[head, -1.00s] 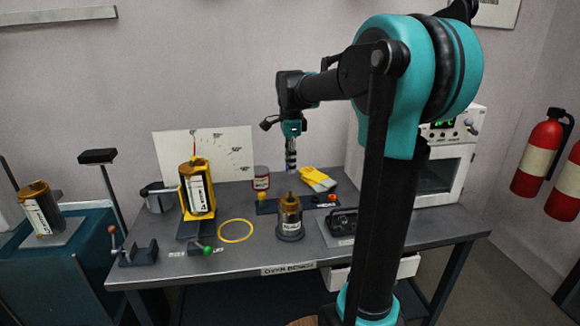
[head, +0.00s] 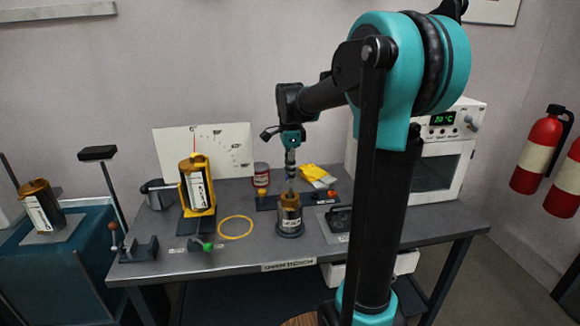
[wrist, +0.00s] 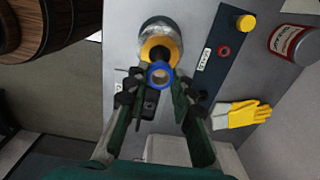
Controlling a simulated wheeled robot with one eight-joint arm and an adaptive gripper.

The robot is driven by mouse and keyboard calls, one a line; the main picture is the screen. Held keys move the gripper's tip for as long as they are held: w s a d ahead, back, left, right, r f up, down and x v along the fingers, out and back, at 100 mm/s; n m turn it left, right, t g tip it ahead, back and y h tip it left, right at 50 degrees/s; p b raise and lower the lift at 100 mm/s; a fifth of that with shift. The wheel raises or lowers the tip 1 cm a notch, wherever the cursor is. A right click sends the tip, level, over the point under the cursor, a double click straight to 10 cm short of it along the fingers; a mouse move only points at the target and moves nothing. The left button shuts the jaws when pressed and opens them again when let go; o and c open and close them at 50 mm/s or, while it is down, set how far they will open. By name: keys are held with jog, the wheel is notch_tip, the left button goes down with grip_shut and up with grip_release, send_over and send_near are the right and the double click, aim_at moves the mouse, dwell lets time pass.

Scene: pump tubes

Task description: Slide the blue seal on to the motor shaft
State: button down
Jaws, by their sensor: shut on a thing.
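The blue seal (wrist: 160,75) is a small ring between the fingertips of my gripper (wrist: 159,84) in the wrist view. My gripper is shut on it. The motor (head: 290,222) is a metal can with a copper-coloured top and stands upright on the bench. It also shows in the wrist view (wrist: 161,27), partly behind the seal. In the head view my gripper (head: 290,180) points down just over the motor's top. The seal cannot be made out there, and the shaft is largely hidden. In the wrist view the seal overlaps the near edge of the motor's top; I cannot tell whether they touch.
A dark strip (wrist: 220,57) beside the motor bears a yellow cap (wrist: 244,23) and a red ring (wrist: 224,52). A yellow ring (head: 236,228) lies left on the bench; the oven (head: 440,150) stands right.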

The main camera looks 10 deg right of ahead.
jog(key=shift+f, duration=0.75)
jog(key=shift+f, duration=1.25)
dwell(0.9)
jog(key=c, duration=1.2)
grip_release()
notch_tip(320, 180, up, 12)
jog(key=s+d+f+n+t, duration=0.2)
jog(key=s+f+n, duration=0.7)
jog(key=s+f, duration=0.2)
jog(key=s+d+f+n+t, duration=0.2)
jog(key=s+f+n, duration=0.7)
jog(key=f, duration=0.5)
jog(key=shift+s, duration=1.05)
